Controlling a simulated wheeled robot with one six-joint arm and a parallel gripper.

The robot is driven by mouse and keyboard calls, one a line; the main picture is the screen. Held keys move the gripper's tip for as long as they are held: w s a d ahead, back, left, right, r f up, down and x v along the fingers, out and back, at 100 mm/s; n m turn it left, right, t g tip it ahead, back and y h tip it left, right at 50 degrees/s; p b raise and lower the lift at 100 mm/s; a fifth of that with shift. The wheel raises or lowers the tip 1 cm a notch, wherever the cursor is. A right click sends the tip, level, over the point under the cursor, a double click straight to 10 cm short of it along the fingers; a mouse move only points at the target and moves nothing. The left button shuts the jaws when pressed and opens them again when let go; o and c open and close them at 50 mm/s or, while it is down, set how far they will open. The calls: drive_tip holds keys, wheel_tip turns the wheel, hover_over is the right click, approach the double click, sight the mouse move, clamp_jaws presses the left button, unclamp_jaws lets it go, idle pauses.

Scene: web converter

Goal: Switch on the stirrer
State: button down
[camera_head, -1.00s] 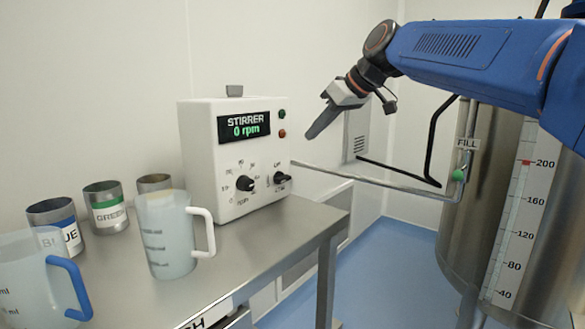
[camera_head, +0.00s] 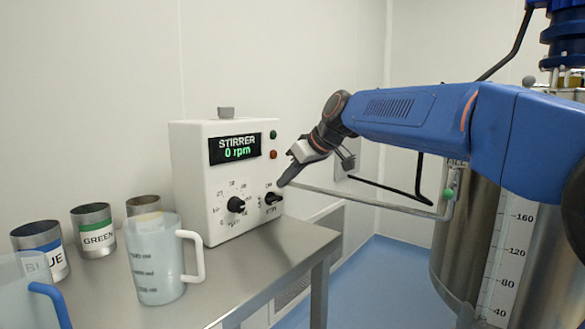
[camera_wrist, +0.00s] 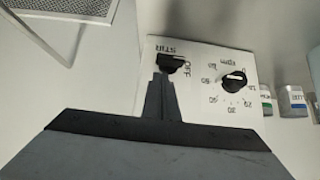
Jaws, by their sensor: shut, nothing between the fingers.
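The stirrer control box (camera_head: 190,190) is white and stands on the steel bench. Its display (camera_head: 235,148) reads "STIRRER 0 rpm". A green lamp (camera_head: 273,134) and a red lamp (camera_head: 273,155) sit right of the display. The black rpm knob (camera_head: 236,205) is at lower left of the panel and the black stir switch (camera_head: 272,198) at lower right. My gripper (camera_head: 284,181) is shut and empty, its tip just in front of and above the switch. In the wrist view the fingertips (camera_wrist: 160,80) point at the switch (camera_wrist: 172,63), with OFF lettering beside it; contact is unclear.
A jug with a white handle (camera_head: 158,265) stands on the bench (camera_head: 255,265) left of the box. Green (camera_head: 97,236) and blue (camera_head: 35,252) labelled cups stand farther left. A pipe (camera_head: 345,197) and the steel tank (camera_head: 465,235) are at right.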

sight(274, 200)
drive_tip(key=shift+f, duration=1.25)
